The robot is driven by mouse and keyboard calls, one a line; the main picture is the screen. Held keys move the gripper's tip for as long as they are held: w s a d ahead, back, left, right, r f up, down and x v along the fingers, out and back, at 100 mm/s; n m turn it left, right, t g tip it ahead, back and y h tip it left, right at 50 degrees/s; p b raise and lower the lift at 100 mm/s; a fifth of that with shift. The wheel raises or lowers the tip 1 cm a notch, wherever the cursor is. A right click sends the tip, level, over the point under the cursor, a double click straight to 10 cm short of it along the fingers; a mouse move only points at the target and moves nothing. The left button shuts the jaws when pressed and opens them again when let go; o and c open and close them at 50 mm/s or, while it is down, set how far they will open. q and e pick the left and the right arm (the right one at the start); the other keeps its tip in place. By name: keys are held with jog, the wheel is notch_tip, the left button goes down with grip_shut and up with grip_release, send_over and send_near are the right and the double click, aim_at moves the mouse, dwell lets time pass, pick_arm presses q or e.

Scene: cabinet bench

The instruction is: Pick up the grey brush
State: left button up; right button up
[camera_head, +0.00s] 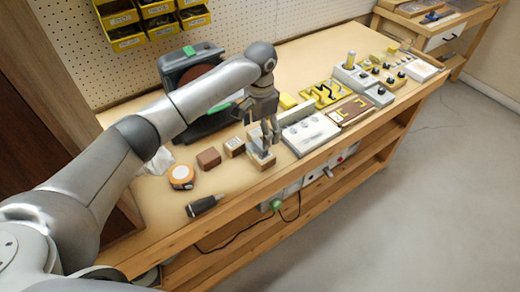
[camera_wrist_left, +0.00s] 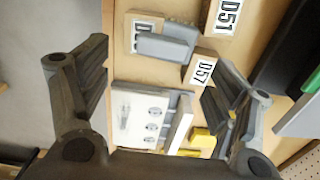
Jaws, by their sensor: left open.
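A small grey block-shaped object (camera_wrist_left: 168,46), which looks like the grey brush, lies across a labelled wooden block (camera_wrist_left: 143,24) on the bench. It also shows in the head view (camera_head: 258,152), partly hidden by my gripper. My left gripper (camera_head: 270,134) is above it, pointing down, with its fingers apart and nothing between them. In the left wrist view the gripper (camera_wrist_left: 158,62) frames the space just below the grey object in the picture. Whether a fingertip touches it I cannot tell. My right gripper is not in view.
Wooden blocks (camera_head: 208,158), a tape roll (camera_head: 181,176) and a dark tapered tool (camera_head: 204,205) lie to the left. A white panel with knobs (camera_head: 310,133) is close on the right. A dark case (camera_head: 190,72) stands behind. The bench front edge is near.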

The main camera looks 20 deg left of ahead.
aim_at(260, 144)
pick_arm(q)
jog(key=shift+f, duration=0.55)
jog(key=shift+w+a+f, duration=0.1)
jog(key=shift+w+f, duration=0.05)
jog(key=shift+f, duration=0.2)
notch_tip(260, 144, down, 4)
jog(key=shift+f+p, duration=0.2)
jog(key=shift+p, duration=0.45)
jog(key=shift+f, duration=0.4)
jog(key=c, duration=1.5)
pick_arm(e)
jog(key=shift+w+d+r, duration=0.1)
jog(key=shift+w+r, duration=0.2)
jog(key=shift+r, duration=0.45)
